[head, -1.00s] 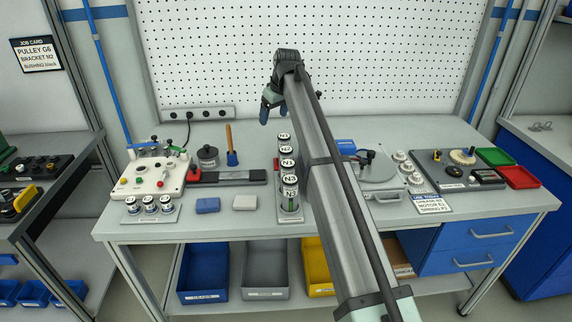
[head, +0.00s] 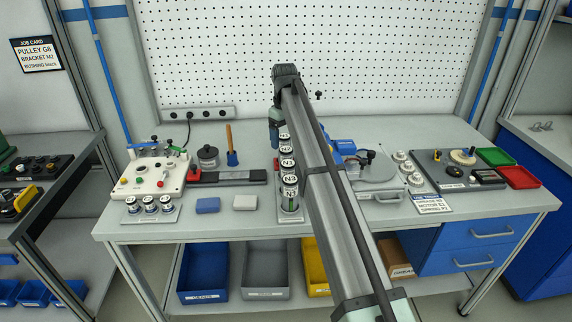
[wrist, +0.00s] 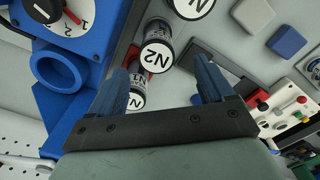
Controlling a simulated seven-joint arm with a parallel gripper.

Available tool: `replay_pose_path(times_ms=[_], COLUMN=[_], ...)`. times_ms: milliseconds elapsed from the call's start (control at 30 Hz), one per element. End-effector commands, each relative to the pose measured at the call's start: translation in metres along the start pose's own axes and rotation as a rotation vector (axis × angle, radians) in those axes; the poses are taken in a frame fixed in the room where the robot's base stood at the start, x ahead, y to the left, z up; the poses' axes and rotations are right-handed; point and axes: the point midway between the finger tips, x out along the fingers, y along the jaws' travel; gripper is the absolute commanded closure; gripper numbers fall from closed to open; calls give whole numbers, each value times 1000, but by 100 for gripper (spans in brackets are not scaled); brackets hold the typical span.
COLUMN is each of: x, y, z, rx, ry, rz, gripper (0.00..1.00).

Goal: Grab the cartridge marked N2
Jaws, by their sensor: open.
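The cartridge marked N2 (wrist: 157,52) is a dark cylinder with a white lettered cap. In the wrist view it stands just ahead of my gripper (wrist: 162,70), roughly between the two blue fingertips and not gripped. In the head view the N2 cartridge (head: 285,149) is second from the back in a front-to-back row, partly covered by my arm. My gripper (head: 273,133) is by the back end of that row, its fingers open. A cartridge marked N1 (wrist: 137,101) stands behind N2, close to one finger.
More cartridges, one marked N3 (head: 290,180), stand nearer the bench front. A blue device with a dial (wrist: 65,70) is close beside the row. A blue block (head: 208,205) and a pale block (head: 245,202) lie on the other side, with bare bench around them.

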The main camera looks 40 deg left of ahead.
Motion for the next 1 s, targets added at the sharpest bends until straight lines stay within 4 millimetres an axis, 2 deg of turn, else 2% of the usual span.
replay_pose_path(times_ms=[100,433,733,1000], x=[20,40,77,82], y=[0,2,4,4], z=[1,0,-1,-1], rx=[0,0,0,0], ry=[-1,1,0,1], rz=[-1,0,0,0], gripper=[19,19,19,19])
